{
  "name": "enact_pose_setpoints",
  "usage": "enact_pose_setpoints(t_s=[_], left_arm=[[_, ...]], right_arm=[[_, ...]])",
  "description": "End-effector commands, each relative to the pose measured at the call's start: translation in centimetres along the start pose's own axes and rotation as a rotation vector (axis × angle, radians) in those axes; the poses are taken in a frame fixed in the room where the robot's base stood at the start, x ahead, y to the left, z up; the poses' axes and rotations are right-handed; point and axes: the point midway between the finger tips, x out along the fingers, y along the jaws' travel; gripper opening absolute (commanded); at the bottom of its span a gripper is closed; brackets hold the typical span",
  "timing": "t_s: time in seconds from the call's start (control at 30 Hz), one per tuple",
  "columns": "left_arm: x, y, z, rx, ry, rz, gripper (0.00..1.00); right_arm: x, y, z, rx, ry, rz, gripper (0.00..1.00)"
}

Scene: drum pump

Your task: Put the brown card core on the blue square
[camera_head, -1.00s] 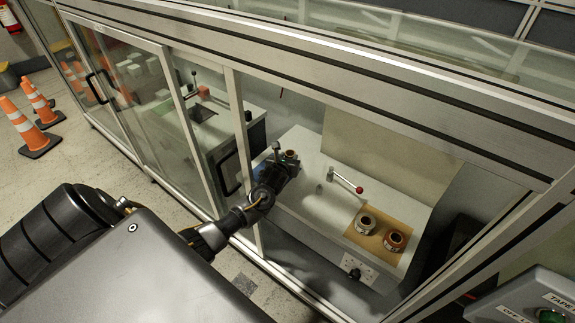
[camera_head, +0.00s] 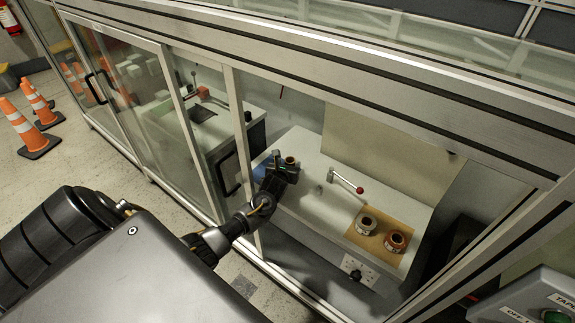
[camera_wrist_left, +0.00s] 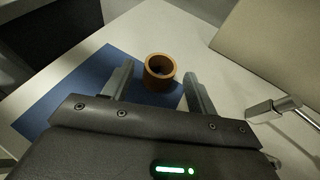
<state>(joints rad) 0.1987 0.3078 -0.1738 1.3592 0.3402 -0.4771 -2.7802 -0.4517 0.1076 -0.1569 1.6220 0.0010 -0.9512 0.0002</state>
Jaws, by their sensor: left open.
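The brown card core (camera_head: 291,161) is a short open ring standing upright on the white worktop inside the enclosure. In the left wrist view the core (camera_wrist_left: 160,72) stands at the right edge of the blue square (camera_wrist_left: 75,88), overlapping that edge; how much of its base is on the blue is hidden. My left gripper (camera_wrist_left: 156,76) is open, with one finger on each side of the core and gaps showing. In the head view my left gripper (camera_head: 284,171) reaches in over the blue square (camera_head: 261,171), mostly covering it. My right gripper is not in view.
A lever with a red knob (camera_head: 347,181) stands right of the gripper. Two rolls (camera_head: 367,225) sit on a tan mat (camera_head: 380,217) farther right. The enclosure's front post (camera_head: 240,150) is close to my left arm. The worktop between core and lever is clear.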

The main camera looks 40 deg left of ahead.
Motion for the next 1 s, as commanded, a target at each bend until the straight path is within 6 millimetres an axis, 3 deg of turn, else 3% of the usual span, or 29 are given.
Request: enact_pose_setpoints(t_s=[0.17, 0.6, 1.0], left_arm=[[-0.5, 0.0, 0.4, -0.001, -0.001, 0.000, 0.58], [-7.0, 0.0, 0.4, 0.002, 0.000, -0.001, 0.58], [-7.6, 0.0, 0.3, 0.000, 0.000, 0.000, 0.58]], right_arm=[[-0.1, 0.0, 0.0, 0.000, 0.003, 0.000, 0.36], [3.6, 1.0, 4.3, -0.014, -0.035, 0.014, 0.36], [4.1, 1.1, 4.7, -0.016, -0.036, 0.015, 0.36]])
